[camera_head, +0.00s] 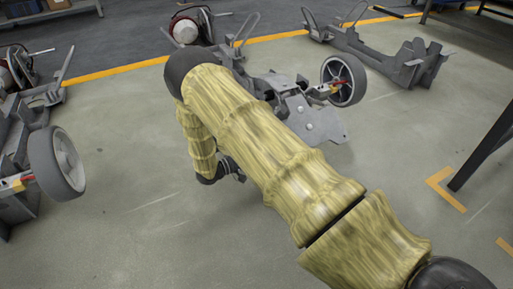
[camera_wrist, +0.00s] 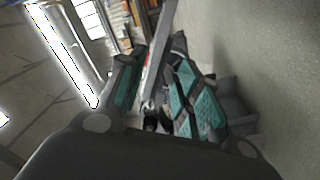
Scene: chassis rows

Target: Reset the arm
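My arm (camera_head: 265,140), in a yellow-brown ribbed cover, reaches from the lower right up to a dark elbow and then bends down. My gripper (camera_head: 239,176) is at its lower end, small and dark, partly hidden behind the arm, above bare floor. In the wrist view, the dark gripper body fills the bottom. No held object can be told.
A grey chassis with a wheel (camera_head: 344,80) stands just behind the arm. Another wheeled chassis (camera_head: 57,163) is at left, and a grey chassis (camera_head: 400,62) at back right. A dark post (camera_head: 485,150) stands at right. Floor at lower left is clear.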

